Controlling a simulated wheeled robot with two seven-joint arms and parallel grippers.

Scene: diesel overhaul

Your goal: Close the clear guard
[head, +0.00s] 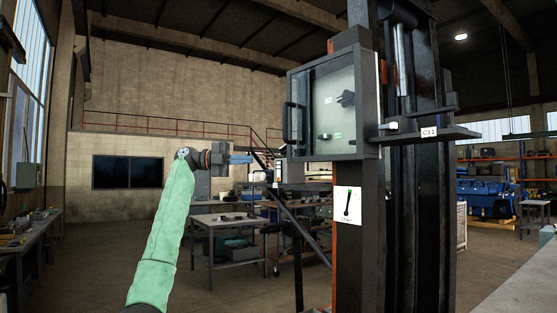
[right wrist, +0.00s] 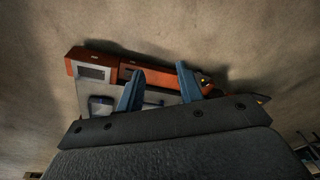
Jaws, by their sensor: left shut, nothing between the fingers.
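The clear guard (head: 310,112) is a see-through panel in a dark frame on the box high on the post, in the head view. A black handle (head: 289,122) is on its left side. A black knob (head: 345,98) and small labels show behind or beside the panel. I cannot tell whether the guard is fully against the box. My left gripper (head: 250,160) is shut and empty, left of and below the handle, apart from it in the picture. My right gripper (right wrist: 160,85) shows only in the right wrist view, its blue fingers apart with nothing seen between them.
The dark post (head: 352,250) carries a sign with a lever picture. A shelf (head: 430,133) labelled C11 juts out at right. Workbenches (head: 225,222) stand behind my left arm, and a blue engine (head: 487,200) stands far right. Air around my left gripper looks clear.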

